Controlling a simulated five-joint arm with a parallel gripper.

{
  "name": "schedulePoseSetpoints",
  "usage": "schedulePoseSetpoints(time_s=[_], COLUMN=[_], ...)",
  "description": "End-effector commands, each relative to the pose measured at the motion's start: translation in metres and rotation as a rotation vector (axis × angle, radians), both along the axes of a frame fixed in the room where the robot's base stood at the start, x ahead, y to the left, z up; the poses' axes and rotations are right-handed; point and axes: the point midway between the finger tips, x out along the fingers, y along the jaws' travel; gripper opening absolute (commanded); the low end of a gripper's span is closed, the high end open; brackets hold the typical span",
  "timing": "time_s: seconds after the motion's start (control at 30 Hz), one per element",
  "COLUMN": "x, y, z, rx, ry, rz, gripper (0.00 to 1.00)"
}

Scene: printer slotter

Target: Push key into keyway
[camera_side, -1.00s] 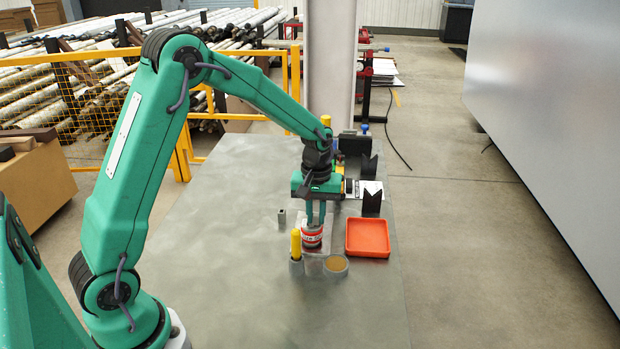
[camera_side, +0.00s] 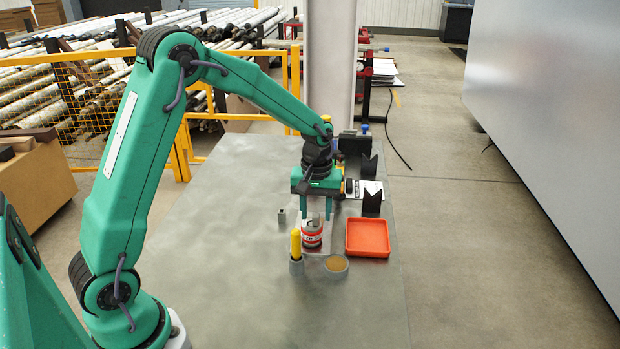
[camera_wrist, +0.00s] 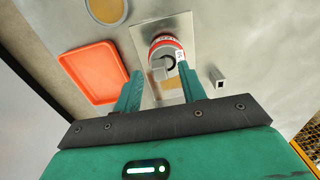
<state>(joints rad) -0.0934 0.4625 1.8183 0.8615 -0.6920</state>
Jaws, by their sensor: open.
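My gripper (camera_side: 316,215) points down with its two fingers spread apart; it also shows in the wrist view (camera_wrist: 160,68). A red-and-white labelled cylinder (camera_side: 312,237) stands upright just below the fingertips. In the wrist view the cylinder (camera_wrist: 165,41) has a dark top. A small grey metal piece (camera_wrist: 158,70), possibly the key, shows at the cylinder's top between the fingers, with a gap on both sides. It is partly visible between the fingers in the side view. I cannot make out the keyway or how deep the piece sits.
A grey plate (camera_wrist: 185,27) lies under the cylinder. An orange tray (camera_side: 367,238) is to the right. Dark V-shaped stands (camera_side: 371,203) are behind.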

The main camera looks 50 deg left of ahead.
Motion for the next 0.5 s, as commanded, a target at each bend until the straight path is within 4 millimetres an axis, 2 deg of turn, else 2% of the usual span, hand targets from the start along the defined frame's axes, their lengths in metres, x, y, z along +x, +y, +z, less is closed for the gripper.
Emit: schedulePoseSetpoints(time_s=[0.3,0.5], x=[0.0,0.0], y=[0.0,0.0], z=[0.041,0.06], rx=[0.001,0.001], ry=[-0.004,-0.002], rz=[0.0,0.0], gripper=[0.41,0.41])
